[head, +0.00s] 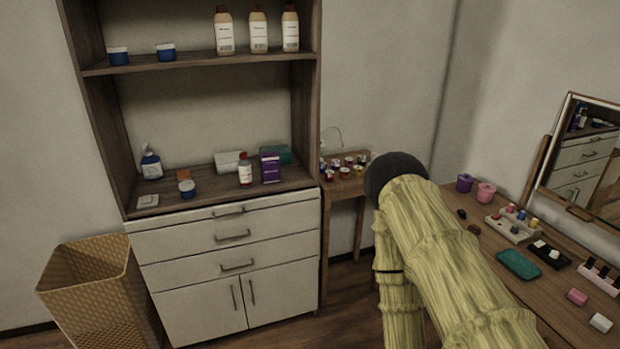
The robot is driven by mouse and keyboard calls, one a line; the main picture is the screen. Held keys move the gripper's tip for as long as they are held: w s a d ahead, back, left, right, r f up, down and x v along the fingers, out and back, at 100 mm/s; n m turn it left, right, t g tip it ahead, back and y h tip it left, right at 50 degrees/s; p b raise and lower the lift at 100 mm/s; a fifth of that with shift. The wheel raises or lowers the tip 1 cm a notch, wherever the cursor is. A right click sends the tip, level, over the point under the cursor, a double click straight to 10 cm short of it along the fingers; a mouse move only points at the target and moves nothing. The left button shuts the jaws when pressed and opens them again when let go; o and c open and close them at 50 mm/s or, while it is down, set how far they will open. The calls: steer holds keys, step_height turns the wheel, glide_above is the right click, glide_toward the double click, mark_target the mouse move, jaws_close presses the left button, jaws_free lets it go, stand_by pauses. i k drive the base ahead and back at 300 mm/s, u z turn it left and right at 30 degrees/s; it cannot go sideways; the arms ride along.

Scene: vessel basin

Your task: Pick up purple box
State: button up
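The purple box (270,170) stands upright on the cabinet's counter, toward its right side. A white bottle with a red cap (245,170) stands just left of it. A teal box (276,154) is behind it, partly hidden. My arm, in a yellow-green ribbed cover, reaches up from the bottom right, well to the right of the purple box. My gripper's fingers are not visible.
The cabinet (228,235) has drawers below and a shelf (200,62) above the counter. A wicker basket (95,290) stands at its left. A small side table (345,187) with little bottles is at its right. A dressing table (530,285) with a mirror stands at right.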

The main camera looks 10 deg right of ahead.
mark_target(269, 161)
steer(key=z, duration=0.1)
steer(key=k, duration=0.15)
steer(key=u, duration=0.75)
steer(key=i, duration=1.45)
steer(key=z, duration=0.55)
